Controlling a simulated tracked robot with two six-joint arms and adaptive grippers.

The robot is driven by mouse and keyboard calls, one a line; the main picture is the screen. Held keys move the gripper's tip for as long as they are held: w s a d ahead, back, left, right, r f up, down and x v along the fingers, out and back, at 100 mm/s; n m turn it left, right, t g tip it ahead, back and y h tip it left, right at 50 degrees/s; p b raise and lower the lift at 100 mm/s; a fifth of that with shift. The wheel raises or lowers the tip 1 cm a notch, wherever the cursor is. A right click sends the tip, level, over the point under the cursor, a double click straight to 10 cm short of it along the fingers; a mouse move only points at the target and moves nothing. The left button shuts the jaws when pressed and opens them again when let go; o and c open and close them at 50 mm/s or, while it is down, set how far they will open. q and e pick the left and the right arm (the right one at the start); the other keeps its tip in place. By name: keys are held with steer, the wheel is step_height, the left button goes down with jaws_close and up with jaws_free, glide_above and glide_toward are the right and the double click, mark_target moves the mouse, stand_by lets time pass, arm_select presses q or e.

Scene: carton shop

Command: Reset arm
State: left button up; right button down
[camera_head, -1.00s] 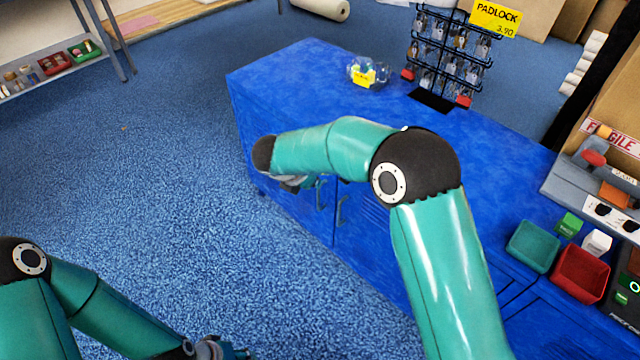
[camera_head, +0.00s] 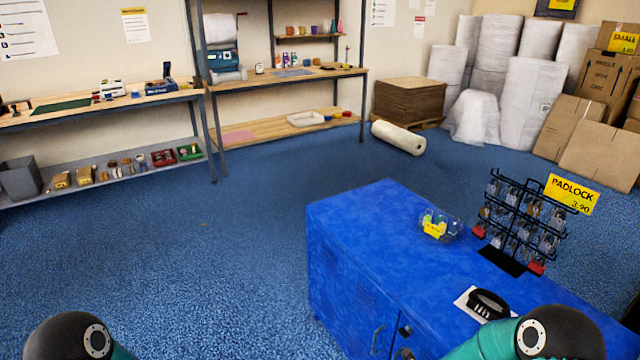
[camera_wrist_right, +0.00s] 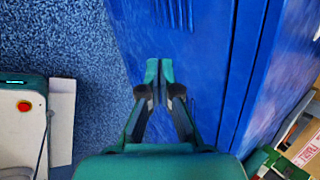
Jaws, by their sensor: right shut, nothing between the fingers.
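My right gripper (camera_wrist_right: 159,78) shows in the right wrist view. Its two fingers are shut with their tips together and nothing between them. It is over the front of the blue cabinet (camera_wrist_right: 205,60), and the gap to the cabinet is hard to judge. In the head view only the upper part of my right arm shows at the bottom right, in front of the cabinet (camera_head: 345,255). My left arm shows only as a rounded dark joint at the bottom left. My left gripper is out of view.
On the cabinet top are a clear tub with a yellow label (camera_head: 437,226), a padlock rack (camera_head: 520,225) and a black object on a white card (camera_head: 487,304). Shelves (camera_head: 290,75) stand along the back wall. The blue floor (camera_head: 200,260) left of the cabinet is clear.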

steer(key=s+a+f+n+g+y, duration=0.1)
steer(key=s+a+n+y, duration=0.3)
steer(key=s+a+n, duration=0.4)
steer(key=s+a+f+n+g+y, duration=0.1)
steer(key=s+a+n+y, duration=0.4)
steer(key=s+n, duration=0.7)
steer(key=a+n+g, duration=0.1)
steer(key=a+n, duration=0.1)
steer(key=n, duration=0.6)
steer(key=shift+a+n+g+p, duration=0.35)
steer(key=shift+a+n+g, duration=0.05)
steer(key=shift+w+f, duration=0.1)
steer(key=shift+f, duration=0.05)
